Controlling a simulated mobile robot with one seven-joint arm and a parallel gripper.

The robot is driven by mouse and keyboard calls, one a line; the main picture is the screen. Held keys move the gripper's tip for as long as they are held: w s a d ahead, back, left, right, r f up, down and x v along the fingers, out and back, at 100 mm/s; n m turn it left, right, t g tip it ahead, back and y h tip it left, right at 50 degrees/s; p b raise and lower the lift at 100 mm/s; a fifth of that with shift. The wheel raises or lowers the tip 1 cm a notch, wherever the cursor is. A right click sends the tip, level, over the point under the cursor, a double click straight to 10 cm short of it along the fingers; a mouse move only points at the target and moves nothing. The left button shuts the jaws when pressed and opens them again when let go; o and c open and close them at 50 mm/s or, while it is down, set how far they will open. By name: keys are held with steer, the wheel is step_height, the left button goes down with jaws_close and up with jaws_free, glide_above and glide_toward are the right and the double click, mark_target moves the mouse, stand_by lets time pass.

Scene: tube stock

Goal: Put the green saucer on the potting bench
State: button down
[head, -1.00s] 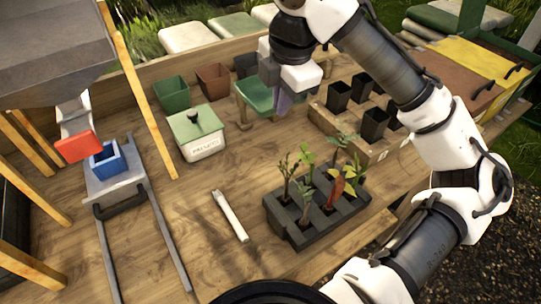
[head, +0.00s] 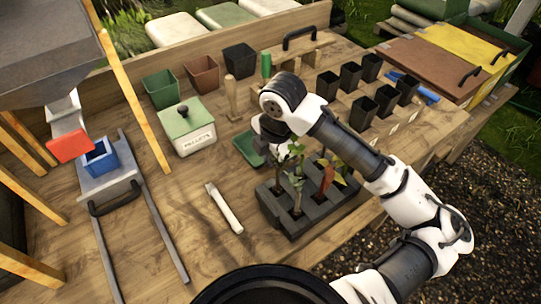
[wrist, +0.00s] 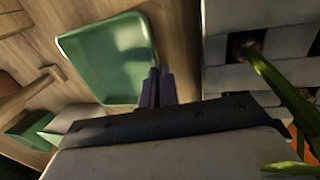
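The green saucer (head: 246,150) is a shallow square dish. In the head view it is low over the middle of the potting bench (head: 190,255), between the pellets box and the seedling tray; I cannot tell if it touches the wood. In the wrist view the saucer (wrist: 105,60) shows its inside face, with one rim at the fingers. My gripper (wrist: 159,72) has its two purple fingers close together on that rim. In the head view my wrist hides the fingertips and part of the saucer.
The black seedling tray (head: 300,217) is close beside my gripper. The pellets box (head: 190,128) is left of the saucer. A wooden peg (head: 232,98) and black pots (head: 362,112) stand behind. A pale stick (head: 222,207) lies in front, with bare wood around it.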

steer(key=shift+f, duration=0.25)
steer(key=shift+f, duration=0.25)
steer(key=c, duration=1.7)
jaws_free()
steer(key=shift+r, duration=0.15)
steer(key=r, duration=0.4)
steer(key=s+r+b, duration=0.1)
steer(key=r, duration=0.3)
steer(key=d+r, duration=0.1)
steer(key=r, duration=0.3)
steer(key=shift+s+d, duration=0.1)
steer(key=shift+s, duration=0.3)
